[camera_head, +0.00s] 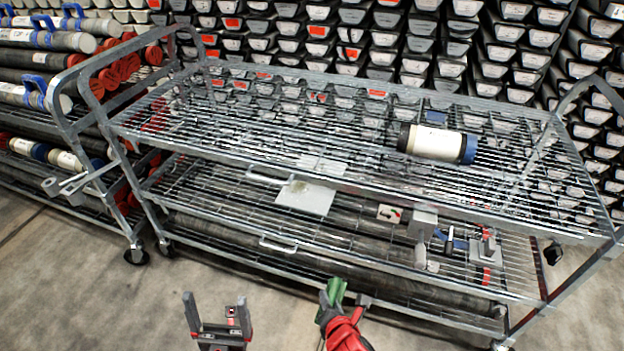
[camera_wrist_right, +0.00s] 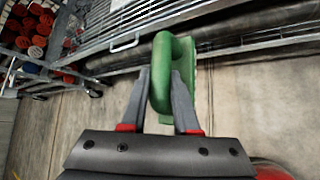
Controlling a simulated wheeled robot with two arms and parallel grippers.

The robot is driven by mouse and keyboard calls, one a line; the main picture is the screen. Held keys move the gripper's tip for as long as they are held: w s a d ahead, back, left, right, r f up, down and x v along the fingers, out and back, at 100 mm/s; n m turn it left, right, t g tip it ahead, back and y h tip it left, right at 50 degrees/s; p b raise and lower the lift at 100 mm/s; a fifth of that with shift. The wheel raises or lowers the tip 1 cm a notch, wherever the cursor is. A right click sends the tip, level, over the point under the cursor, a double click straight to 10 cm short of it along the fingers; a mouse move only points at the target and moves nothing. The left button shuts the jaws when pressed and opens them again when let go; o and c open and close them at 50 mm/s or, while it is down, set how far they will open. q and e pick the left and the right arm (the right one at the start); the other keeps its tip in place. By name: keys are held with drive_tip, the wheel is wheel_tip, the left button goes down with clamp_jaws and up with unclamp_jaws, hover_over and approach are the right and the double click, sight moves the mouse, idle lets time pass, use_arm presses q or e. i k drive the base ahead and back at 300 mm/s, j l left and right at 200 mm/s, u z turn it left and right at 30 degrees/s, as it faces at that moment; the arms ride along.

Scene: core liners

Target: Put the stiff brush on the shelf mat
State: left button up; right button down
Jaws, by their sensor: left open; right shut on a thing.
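The stiff brush (camera_head: 335,291) is green, with a looped handle, and is held in front of the cart's near side, apart from it. My right gripper (camera_head: 328,312) is shut on it. In the right wrist view the brush (camera_wrist_right: 160,60) has its handle between the two fingers (camera_wrist_right: 161,95); its bristles cannot be made out. My left gripper (camera_head: 216,308) is open and empty, left of the brush, over the floor. A flat pale grey sheet (camera_head: 306,198), which looks like the shelf mat, lies on the cart's middle shelf, partly behind the top shelf's wires and front rail.
The wire cart (camera_head: 250,150) has a top shelf bearing a cream cylinder (camera_head: 436,144) with dark ends. Several small tools (camera_head: 450,244) lie on the middle shelf at right. Long dark tubes (camera_head: 330,252) lie below. A tube rack (camera_head: 45,90) stands left. The near floor is clear.

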sight(303, 202)
drive_tip(key=i+j, duration=0.1)
drive_tip(key=i, duration=0.3)
drive_tip(key=i+j, duration=0.15)
drive_tip(key=i, duration=0.3)
